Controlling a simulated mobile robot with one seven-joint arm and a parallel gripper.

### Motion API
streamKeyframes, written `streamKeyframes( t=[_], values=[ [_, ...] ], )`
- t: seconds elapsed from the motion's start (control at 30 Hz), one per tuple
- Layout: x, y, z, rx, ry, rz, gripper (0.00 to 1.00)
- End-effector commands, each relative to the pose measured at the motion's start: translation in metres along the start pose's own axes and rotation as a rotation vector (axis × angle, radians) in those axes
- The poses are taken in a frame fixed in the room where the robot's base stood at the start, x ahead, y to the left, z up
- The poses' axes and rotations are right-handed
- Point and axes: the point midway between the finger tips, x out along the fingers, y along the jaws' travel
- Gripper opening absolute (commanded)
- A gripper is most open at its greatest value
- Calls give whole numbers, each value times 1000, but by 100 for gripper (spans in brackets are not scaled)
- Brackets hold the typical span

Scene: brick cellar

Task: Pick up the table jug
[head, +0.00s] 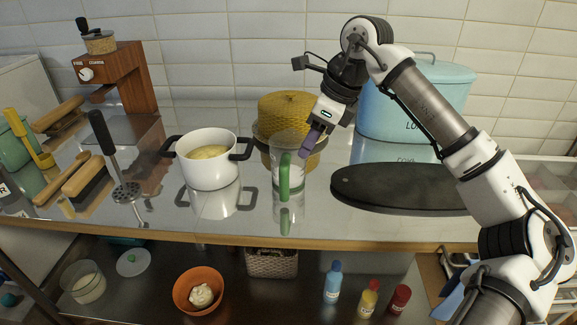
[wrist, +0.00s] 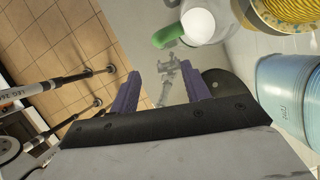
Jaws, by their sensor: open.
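The table jug (head: 291,180) is clear glass with a green handle and stands upright near the front edge of the shiny counter. Something white shows inside it. In the wrist view the jug (wrist: 207,24) is at the top, with its green handle pointing left. My gripper (head: 309,143) is by the jug's upper right side, near the rim; in the head view I cannot tell whether it touches. In the wrist view my gripper (wrist: 160,85) has its two purple fingers wide apart with nothing between them, and the jug lies beyond them.
A white pot (head: 208,172) stands left of the jug. A yellow woven-looking dome (head: 287,104) is close behind it. A dark board (head: 400,188) and a blue bread bin (head: 440,85) are on the right. The counter's front edge (head: 230,238) is near.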

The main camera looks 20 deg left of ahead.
Motion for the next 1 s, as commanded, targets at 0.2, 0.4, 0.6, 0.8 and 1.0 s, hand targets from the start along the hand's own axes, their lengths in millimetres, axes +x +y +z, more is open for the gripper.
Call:
streamKeyframes(
  t=[0.2, 0.4, 0.6, 0.8, 1.0],
  values=[
    [39, 1, 0, -1, 1, 5, 47],
    [70, 1, 1, -1, -1, 4, 47],
    [85, 1, 1, -1, -1, 4, 47],
    [115, 2, 2, -2, -2, 5, 47],
    [134, 2, 1, -1, -2, 4, 47]
  ],
)
